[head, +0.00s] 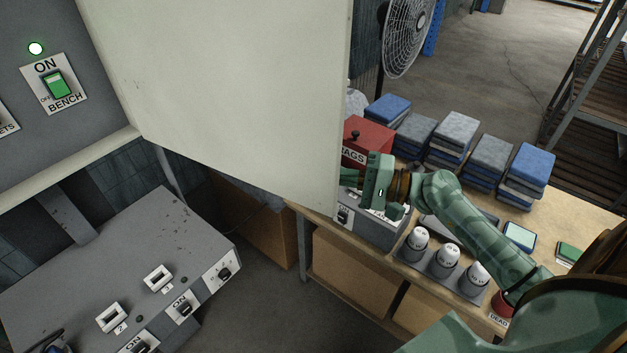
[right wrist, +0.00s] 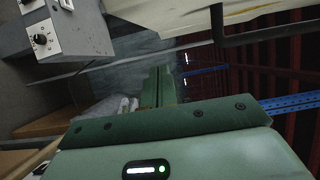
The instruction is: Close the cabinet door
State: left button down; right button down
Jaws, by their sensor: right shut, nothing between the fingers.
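The cabinet door (head: 225,95) is a large cream panel standing open across the top middle of the head view. Its left edge meets the grey cabinet (head: 50,115) with the green BENCH switch. My right gripper (head: 347,174) is at the door's lower right edge, its fingers pointing left and their tips hidden behind the door. In the right wrist view the fingers (right wrist: 158,88) are together with nothing between them. The pale door (right wrist: 200,14) crosses the top of that view, with a dark bar (right wrist: 265,32) beside it. I cannot tell whether the gripper touches the door. My left gripper is out of view.
A grey switch box (head: 120,265) stands at lower left. A wooden bench (head: 590,215) at right carries a red RAGS box (head: 368,138), stacked blue and grey cloths (head: 455,130) and white-topped canisters (head: 448,255). A fan (head: 407,38) stands behind the door.

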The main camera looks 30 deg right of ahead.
aim_at(311, 187)
jog(key=a+p, duration=0.2)
jog(key=a, duration=0.3)
jog(key=shift+s+a, duration=0.15)
jog(key=shift+a, duration=0.05)
jog(key=shift+a, duration=0.1)
